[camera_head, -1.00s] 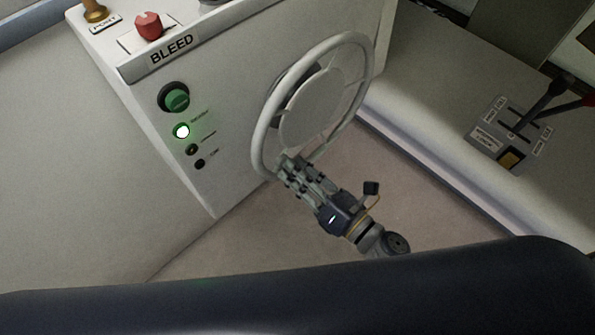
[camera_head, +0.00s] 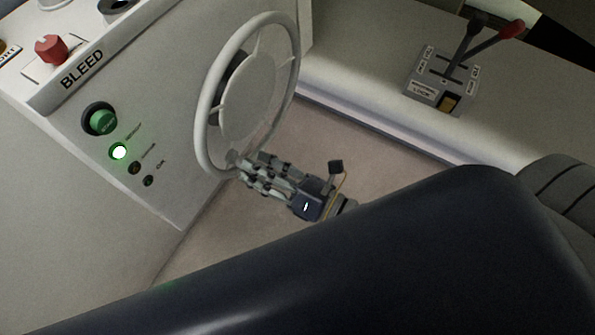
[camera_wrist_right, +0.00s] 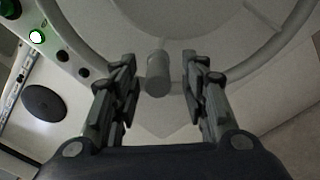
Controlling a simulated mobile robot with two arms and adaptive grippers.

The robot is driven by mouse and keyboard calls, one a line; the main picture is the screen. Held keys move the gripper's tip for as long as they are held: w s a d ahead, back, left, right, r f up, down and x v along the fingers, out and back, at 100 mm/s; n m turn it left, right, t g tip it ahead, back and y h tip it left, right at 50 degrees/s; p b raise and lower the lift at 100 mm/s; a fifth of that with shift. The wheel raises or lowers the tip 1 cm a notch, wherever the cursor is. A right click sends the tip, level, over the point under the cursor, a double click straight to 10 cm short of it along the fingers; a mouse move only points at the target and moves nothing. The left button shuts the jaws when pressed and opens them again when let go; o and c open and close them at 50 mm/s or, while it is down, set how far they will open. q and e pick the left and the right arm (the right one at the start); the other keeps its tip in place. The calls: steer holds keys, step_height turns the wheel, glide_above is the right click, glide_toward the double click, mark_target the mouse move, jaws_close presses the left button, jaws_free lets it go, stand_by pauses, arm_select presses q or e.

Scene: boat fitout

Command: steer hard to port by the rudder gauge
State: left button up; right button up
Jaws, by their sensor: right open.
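The white steering wheel (camera_head: 211,75) stands on the front of the white console in the head view. In the right wrist view its rim (camera_wrist_right: 255,62) arcs across the top, and a short grey spinner knob (camera_wrist_right: 158,75) sticks out from it. My right gripper (camera_head: 243,166) is at the lower rim. In the wrist view its two fingers (camera_wrist_right: 161,90) are open, one on each side of the knob, with gaps visible between. No rudder gauge can be made out. My left gripper is not in view.
The console (camera_head: 50,150) carries a red knob (camera_head: 51,48) above a BLEED label, a green button (camera_head: 103,121) and a lit green lamp (camera_head: 119,152). A lever box (camera_head: 434,92) sits on the right ledge. A large dark rounded shape fills the lower head view and hides my forearm.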

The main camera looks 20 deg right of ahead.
steer(key=v, duration=0.9)
steer(key=shift+s+d, duration=0.25)
stand_by(0.6)
